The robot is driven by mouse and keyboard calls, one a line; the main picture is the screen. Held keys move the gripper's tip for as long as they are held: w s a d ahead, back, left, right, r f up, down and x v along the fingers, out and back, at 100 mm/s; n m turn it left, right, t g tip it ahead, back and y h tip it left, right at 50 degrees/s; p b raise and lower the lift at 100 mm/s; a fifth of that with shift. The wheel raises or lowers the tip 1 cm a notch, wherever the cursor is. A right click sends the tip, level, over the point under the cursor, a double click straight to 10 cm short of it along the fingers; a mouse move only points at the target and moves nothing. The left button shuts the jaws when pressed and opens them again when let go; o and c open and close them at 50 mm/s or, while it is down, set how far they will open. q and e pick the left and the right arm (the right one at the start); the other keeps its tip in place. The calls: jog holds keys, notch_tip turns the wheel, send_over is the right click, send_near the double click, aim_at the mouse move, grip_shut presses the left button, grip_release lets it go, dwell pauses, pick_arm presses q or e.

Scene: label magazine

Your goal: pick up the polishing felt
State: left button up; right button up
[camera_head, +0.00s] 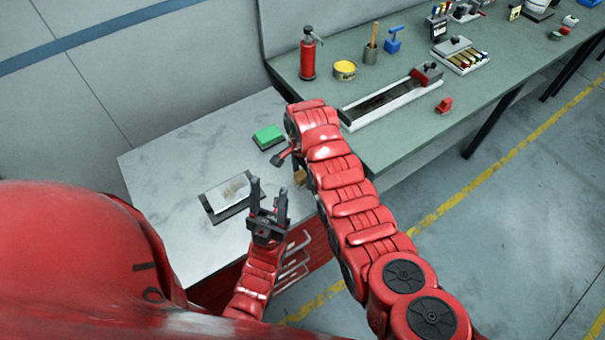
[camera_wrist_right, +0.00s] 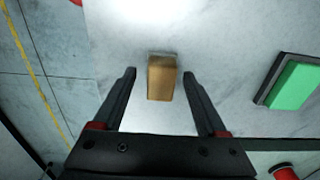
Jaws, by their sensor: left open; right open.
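The polishing felt appears to be the small tan block (camera_wrist_right: 161,80) on the pale worktop. It lies between the spread fingers of my right gripper (camera_wrist_right: 159,75), near their tips, with a visible space on each side. In the head view the tan block (camera_head: 299,178) shows only partly beside my right arm, which hides most of my right gripper (camera_head: 284,160). My right gripper is open and empty. My left gripper (camera_head: 268,190) is open and empty, its fingers pointing up, near the front edge of the pale worktop.
A green block on a dark base (camera_head: 268,136) lies behind the tan block. A dark-framed plate (camera_head: 229,194) lies left of my left gripper. The green bench (camera_head: 400,140) at the right carries a red extinguisher-like bottle (camera_head: 308,55), a yellow-topped tin (camera_head: 344,70) and a long tray (camera_head: 384,104).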

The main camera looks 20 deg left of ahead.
jog(key=shift+f, duration=0.25)
jog(key=shift+c, duration=0.2)
grip_shut()
dwell(0.3)
